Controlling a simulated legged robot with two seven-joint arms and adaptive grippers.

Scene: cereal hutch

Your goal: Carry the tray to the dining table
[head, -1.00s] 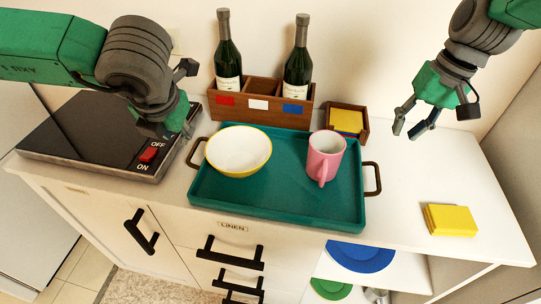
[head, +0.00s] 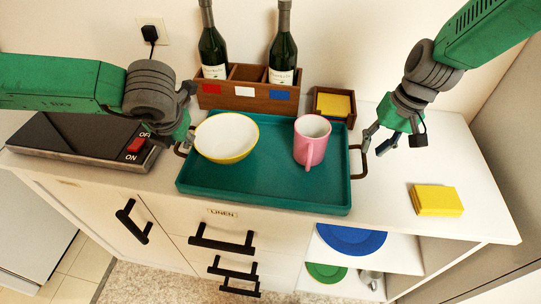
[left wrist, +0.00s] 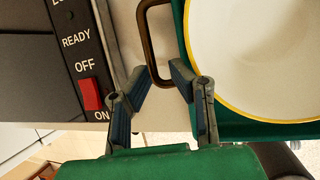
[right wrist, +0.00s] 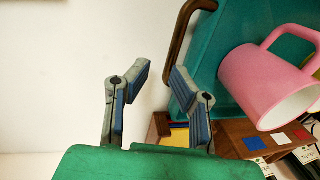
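The teal tray (head: 270,187) lies on the white counter with a white bowl with a yellow rim (head: 226,137) and a pink mug (head: 311,140) on it. My left gripper (left wrist: 158,82) is open, its fingertips close to the tray's left handle (left wrist: 148,40); one fingertip overlaps the handle's lower end in the left wrist view. I cannot tell whether they touch. My right gripper (right wrist: 157,72) is open and empty. Its fingertips are beside the tray's right handle (head: 358,162), which also shows in the right wrist view (right wrist: 180,42). The dining table is not in view.
A wooden caddy (head: 247,93) with two bottles and a small box with yellow contents (head: 334,104) stand behind the tray. A black cooktop (head: 80,140) is left. A yellow stack (head: 436,200) lies right, with bare counter around it. Blue and green plates sit on shelves below.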

